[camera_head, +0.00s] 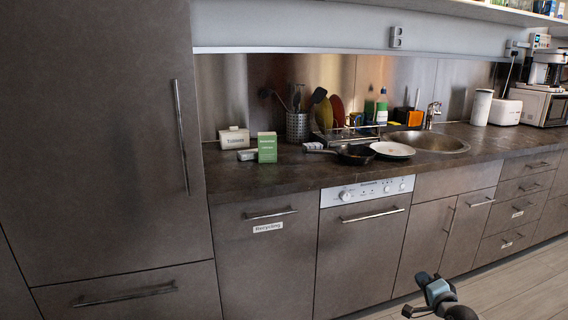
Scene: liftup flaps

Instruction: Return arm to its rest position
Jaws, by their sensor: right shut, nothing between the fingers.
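My right gripper (418,311) shows at the bottom right of the head view, low in front of the cabinet doors and above the wooden floor. It is shut and holds nothing. Part of my right arm behind it is cut off by the bottom edge. My left gripper is not in view. No lifted flap shows; the cabinet fronts in view look closed.
A tall brown cabinet (85,130) fills the left. A dark counter (270,183) carries a green box (267,147), a pan (356,154), a plate (392,149) and a sink (440,144). A dishwasher (362,235) sits below. Floor (520,290) at right is clear.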

